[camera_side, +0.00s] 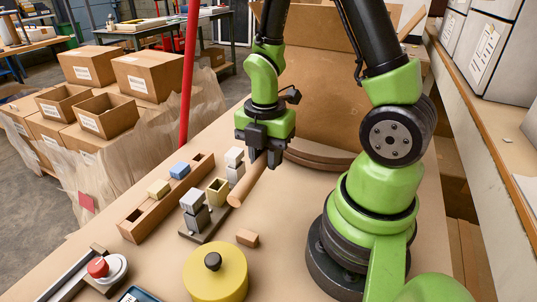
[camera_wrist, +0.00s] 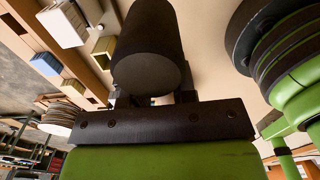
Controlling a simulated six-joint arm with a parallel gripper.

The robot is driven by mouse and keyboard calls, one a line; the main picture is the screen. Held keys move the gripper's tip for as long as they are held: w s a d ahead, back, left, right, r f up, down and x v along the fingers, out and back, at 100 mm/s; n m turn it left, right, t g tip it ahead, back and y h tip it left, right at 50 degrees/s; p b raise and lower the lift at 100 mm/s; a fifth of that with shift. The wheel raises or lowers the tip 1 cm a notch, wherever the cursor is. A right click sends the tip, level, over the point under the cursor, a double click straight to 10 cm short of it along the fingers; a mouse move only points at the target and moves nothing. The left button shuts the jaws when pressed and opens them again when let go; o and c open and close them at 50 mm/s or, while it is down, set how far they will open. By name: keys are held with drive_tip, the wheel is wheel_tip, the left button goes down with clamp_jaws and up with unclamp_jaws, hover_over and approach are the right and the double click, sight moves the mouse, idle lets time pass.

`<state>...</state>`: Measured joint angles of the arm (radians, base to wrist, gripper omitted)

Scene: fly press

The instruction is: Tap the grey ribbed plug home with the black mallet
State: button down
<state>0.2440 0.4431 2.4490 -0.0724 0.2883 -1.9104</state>
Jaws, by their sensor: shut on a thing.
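My gripper (camera_side: 265,155) is shut on a round rod-like piece, held tilted above the bench. This held cylinder (camera_side: 244,186) looks tan-brown in the side view; in the wrist view the held cylinder (camera_wrist: 147,60) looks dark with a grey end face. I cannot tell whether it is the mallet; no other black mallet shows. A light grey block (camera_side: 193,200) sits on a darker grey block (camera_side: 196,219) on a dark base plate, left of the held cylinder. Another grey stack (camera_side: 235,164) stands behind it. No ribs can be made out, so I cannot tell which is the plug.
A yellow hollow square piece (camera_side: 218,190) stands close beside the grey stacks. A wooden rail (camera_side: 141,214) with a blue block (camera_side: 180,170) and a cream block (camera_side: 158,188) lies to the left. A yellow drum (camera_side: 216,277) and a small wooden block (camera_side: 247,237) stand in front.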

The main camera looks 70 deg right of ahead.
drive_tip(key=w+a+n, duration=0.3)
drive_tip(key=a, duration=0.4)
drive_tip(key=w+a+r+n, duration=0.1)
drive_tip(key=w+a+n, duration=0.2)
drive_tip(key=a, duration=0.4)
drive_tip(key=shift+w+r+n, duration=0.25)
drive_tip(key=shift+w+n, duration=0.15)
drive_tip(key=shift+w, duration=0.35)
drive_tip(key=shift+f, duration=0.1)
drive_tip(key=shift+f, duration=1.4)
drive_tip(key=shift+r, duration=1.15)
